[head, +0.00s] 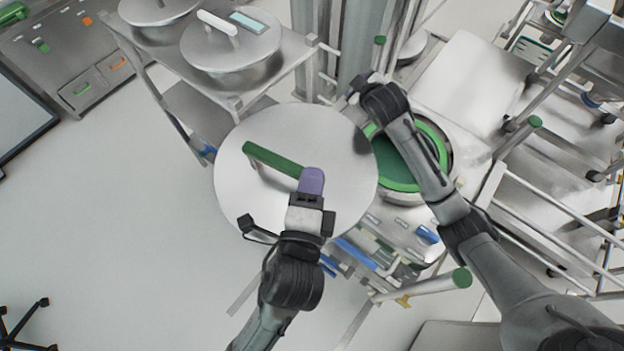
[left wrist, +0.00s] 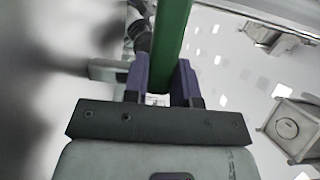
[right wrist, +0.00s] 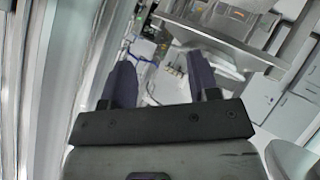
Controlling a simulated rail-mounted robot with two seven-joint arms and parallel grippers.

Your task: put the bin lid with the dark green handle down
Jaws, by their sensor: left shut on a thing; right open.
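The round steel bin lid (head: 240,178) with its dark green bar handle (head: 272,159) is held up in the middle of the head view. My left gripper (head: 312,182) is shut on the right end of the handle. In the left wrist view the green handle (left wrist: 171,35) runs between the purple fingers. The open bin with a green inner rim (head: 440,150) is to the right of the lid, partly hidden by the lid and my right arm. My right gripper (head: 358,92) is beyond the lid near the bin's far side; in the right wrist view its fingers (right wrist: 162,85) are apart and empty.
A steel cart at upper left carries another lid with a white handle (head: 217,24) and a further lid (head: 150,8). A post (head: 345,45) stands behind. Steel carts (head: 560,185) stand at right.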

